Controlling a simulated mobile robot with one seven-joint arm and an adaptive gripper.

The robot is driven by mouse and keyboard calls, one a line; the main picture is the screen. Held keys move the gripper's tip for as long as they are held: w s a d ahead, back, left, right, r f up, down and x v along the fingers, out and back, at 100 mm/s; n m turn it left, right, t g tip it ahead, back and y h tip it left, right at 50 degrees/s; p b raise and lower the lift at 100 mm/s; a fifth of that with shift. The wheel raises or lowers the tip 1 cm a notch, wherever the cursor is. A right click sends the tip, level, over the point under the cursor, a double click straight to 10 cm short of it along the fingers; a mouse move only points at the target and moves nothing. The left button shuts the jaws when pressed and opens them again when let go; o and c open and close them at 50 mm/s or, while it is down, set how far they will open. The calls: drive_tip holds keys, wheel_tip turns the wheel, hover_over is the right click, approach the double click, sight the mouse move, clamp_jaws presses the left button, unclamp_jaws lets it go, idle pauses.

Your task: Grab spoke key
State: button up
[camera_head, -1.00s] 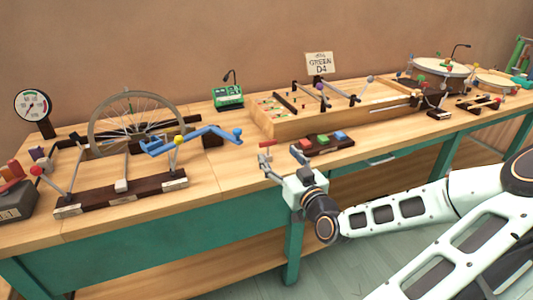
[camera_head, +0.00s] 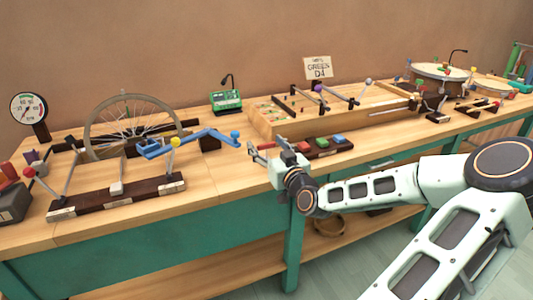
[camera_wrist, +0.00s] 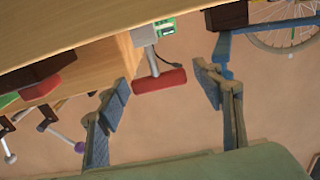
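What I take to be the spoke key (camera_head: 266,146) is a small tool with a red bar handle on the bench top, right of the blue crank. In the wrist view the spoke key (camera_wrist: 160,80) shows a grey shaft meeting the red handle in a T. My gripper (camera_head: 270,152) is at the bench's front edge, beside the red handle. In the wrist view my gripper (camera_wrist: 161,76) is open, with one blue-padded finger on each side of the handle. Gaps show on both sides, so it holds nothing. The head view partly hides the tool behind the fingers.
A block with coloured buttons (camera_head: 322,146) lies close right of my gripper. A blue crank (camera_head: 190,143) is to the left, before a spoked wheel (camera_head: 135,125). A green meter (camera_head: 226,100) stands behind. A long wooden box (camera_head: 330,121) fills the back right.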

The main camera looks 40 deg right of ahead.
drive_tip(key=c, duration=1.2)
drive_tip(key=shift+r, duration=0.1)
